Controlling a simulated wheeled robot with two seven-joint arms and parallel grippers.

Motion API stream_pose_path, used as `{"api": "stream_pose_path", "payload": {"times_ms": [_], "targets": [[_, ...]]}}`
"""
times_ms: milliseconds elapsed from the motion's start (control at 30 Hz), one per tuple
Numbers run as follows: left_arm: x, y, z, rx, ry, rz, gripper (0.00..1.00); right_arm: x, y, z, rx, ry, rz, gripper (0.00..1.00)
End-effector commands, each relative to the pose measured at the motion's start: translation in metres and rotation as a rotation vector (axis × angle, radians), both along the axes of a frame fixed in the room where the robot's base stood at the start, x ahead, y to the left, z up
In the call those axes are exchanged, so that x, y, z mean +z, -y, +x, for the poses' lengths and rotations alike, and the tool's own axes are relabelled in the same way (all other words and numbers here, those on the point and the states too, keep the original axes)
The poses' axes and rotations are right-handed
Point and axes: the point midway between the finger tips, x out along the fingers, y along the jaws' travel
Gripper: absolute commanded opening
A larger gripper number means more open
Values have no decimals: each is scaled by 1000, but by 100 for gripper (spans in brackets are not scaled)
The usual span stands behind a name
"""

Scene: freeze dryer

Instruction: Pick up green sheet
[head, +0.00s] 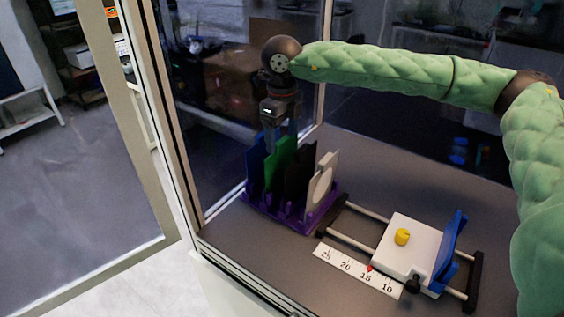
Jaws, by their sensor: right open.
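The green sheet (280,165) stands upright in a purple rack (262,212), between a blue sheet (256,165) and a black sheet (300,172). My right gripper (281,138) points down at the top of the green sheet. It is open, with its fingers at the height of the sheet's upper edge. I cannot tell whether the fingers touch the sheet or straddle it. The fingertips are partly hidden among the sheets. My left gripper is out of view.
A white sheet with a round disc (321,185) stands at the rack's right end. Right of the rack is a rail device with a white block (408,250), yellow knob (402,237), blue plate (450,240) and ruler (350,270). A glass pane and frame post (165,110) stand close left.

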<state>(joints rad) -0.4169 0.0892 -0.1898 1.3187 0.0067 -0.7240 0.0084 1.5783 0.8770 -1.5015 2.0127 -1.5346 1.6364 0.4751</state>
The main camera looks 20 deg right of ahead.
Motion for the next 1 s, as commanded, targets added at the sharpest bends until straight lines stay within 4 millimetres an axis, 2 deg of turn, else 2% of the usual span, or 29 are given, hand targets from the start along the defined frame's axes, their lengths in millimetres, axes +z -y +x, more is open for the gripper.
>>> {"api": "stream_pose_path", "payload": {"times_ms": [100, 433, 767, 1000], "targets": [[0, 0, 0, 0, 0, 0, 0, 0, 0, 0, 0, 0, 0, 76], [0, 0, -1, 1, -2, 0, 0, 0, 0, 0, 0, 0, 0, 12], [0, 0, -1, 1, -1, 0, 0, 5, -1, 1, 1, 0, 0, 12], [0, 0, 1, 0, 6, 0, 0, 32, -3, 10, 4, 1, 1, 12]]}}
